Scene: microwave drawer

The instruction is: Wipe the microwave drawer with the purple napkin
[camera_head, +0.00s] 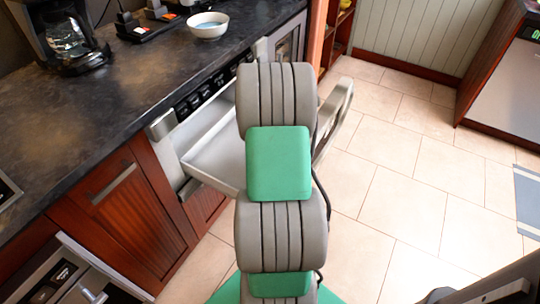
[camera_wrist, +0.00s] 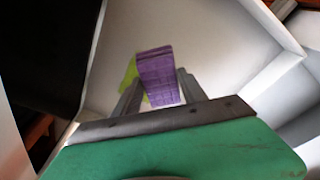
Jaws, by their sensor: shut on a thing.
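The microwave drawer (camera_head: 207,152) is pulled out from under the dark counter in the head view. Its white inside (camera_wrist: 210,50) fills much of the wrist view. My gripper (camera_wrist: 158,92) is inside or just over the drawer, shut on the purple napkin (camera_wrist: 157,68), which stands out past the fingertips. A yellow-green thing (camera_wrist: 130,75) shows beside the napkin's left edge, partly hidden. I cannot tell whether the napkin touches the drawer floor. In the head view my arm hides the gripper, the napkin and much of the drawer.
The dark counter (camera_head: 120,80) holds a coffee maker (camera_head: 68,38) and a white bowl (camera_head: 208,25). A wooden cabinet (camera_head: 125,200) stands left of the drawer. An opened unit (camera_head: 75,275) is at bottom left.

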